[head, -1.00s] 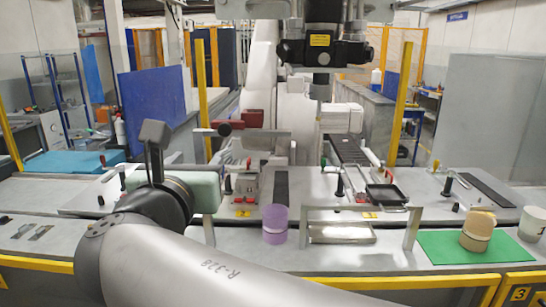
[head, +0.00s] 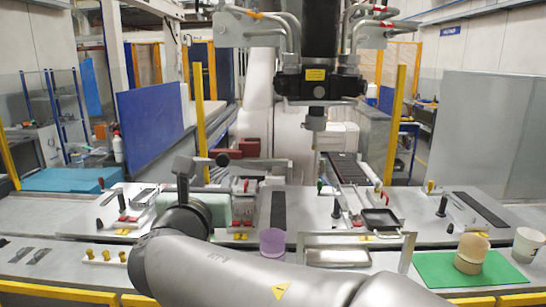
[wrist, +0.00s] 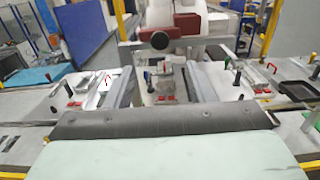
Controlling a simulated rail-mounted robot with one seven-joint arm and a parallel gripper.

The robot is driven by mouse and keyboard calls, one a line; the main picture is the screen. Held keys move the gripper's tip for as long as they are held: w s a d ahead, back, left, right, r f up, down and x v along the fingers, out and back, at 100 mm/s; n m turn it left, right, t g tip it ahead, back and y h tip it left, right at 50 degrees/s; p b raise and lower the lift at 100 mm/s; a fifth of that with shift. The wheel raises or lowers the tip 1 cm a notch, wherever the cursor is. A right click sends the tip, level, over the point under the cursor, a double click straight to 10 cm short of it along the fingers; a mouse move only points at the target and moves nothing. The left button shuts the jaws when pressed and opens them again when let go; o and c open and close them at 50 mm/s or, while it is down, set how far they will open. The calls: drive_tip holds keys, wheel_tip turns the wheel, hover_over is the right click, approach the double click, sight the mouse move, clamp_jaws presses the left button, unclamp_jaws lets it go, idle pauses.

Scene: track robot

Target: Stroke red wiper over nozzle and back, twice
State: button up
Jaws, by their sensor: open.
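My gripper (wrist: 160,72) shows in the wrist view as two grey fingers spread apart, with nothing between them. Its pale green body fills the bottom of that view. In the head view the green body (head: 208,208) is partly behind my arm. A short round-ended cylinder, possibly the nozzle (wrist: 158,40), stands ahead of the fingers at a grey crossbar; it also shows in the head view (head: 222,159). A dark red block (wrist: 182,22), possibly the red wiper, is behind the cylinder, apart from the fingers. I cannot tell for certain which parts are the wiper and nozzle.
A clamp fixture with red levers (head: 243,207) stands on the bench ahead. A purple cup (head: 272,243), a metal frame (head: 340,238), a black tray (head: 380,220) and a tan jar (head: 471,254) on a green mat (head: 440,268) stand right. A black-headed machine (head: 318,83) hangs above.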

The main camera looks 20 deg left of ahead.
sight(222, 162)
drive_tip(key=p+x, duration=0.3)
drive_tip(key=x, duration=0.8)
drive_tip(key=shift+w, duration=0.25)
clamp_jaws()
drive_tip(key=shift+f, duration=0.1)
